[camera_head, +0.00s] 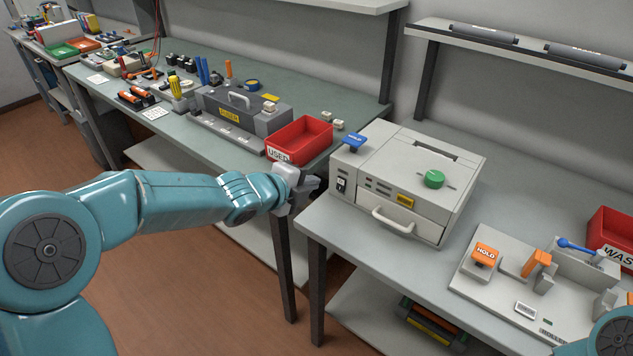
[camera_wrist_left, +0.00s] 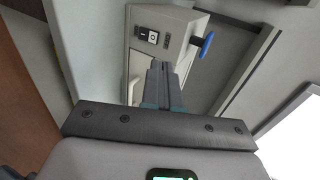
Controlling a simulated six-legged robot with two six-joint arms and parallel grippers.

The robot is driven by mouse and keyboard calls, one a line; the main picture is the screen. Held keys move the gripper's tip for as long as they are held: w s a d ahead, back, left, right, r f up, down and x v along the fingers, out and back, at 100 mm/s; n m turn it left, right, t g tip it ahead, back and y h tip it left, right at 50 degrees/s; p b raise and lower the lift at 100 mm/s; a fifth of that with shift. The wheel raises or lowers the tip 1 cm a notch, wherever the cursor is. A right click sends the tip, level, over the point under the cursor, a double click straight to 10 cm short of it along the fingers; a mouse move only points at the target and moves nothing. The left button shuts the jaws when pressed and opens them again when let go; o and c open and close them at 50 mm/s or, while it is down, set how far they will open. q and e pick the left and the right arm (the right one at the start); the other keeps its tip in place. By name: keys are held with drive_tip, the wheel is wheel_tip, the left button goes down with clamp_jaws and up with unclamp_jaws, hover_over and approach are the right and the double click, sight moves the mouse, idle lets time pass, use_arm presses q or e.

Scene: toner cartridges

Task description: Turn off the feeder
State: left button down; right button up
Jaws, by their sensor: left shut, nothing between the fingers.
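The feeder appears to be the cream box-shaped machine (camera_head: 455,165) on the right bench, with a green knob (camera_head: 434,179) and a blue HOLD knob (camera_head: 355,142) on top. A small black-and-white rocker switch (camera_head: 341,184) sits on its front at the left end. In the left wrist view the switch (camera_wrist_left: 147,35) shows a dark half and a white half with a ring mark. My left gripper (camera_head: 312,187) is left of the switch, apart from it. In the left wrist view its fingers (camera_wrist_left: 160,75) are shut and empty, pointing toward the machine. My right gripper is not in view.
A red USED bin (camera_head: 300,139) stands on the left bench, close behind my left gripper. The machine's front handle (camera_head: 393,221) sticks out right of the switch. A fixture with an orange HOLD knob (camera_head: 485,254) and a red WASTE bin (camera_head: 613,232) are farther right.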

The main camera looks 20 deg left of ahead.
use_arm(q)
drive_tip(key=v, duration=0.3)
drive_tip(key=shift+r+p, duration=0.35)
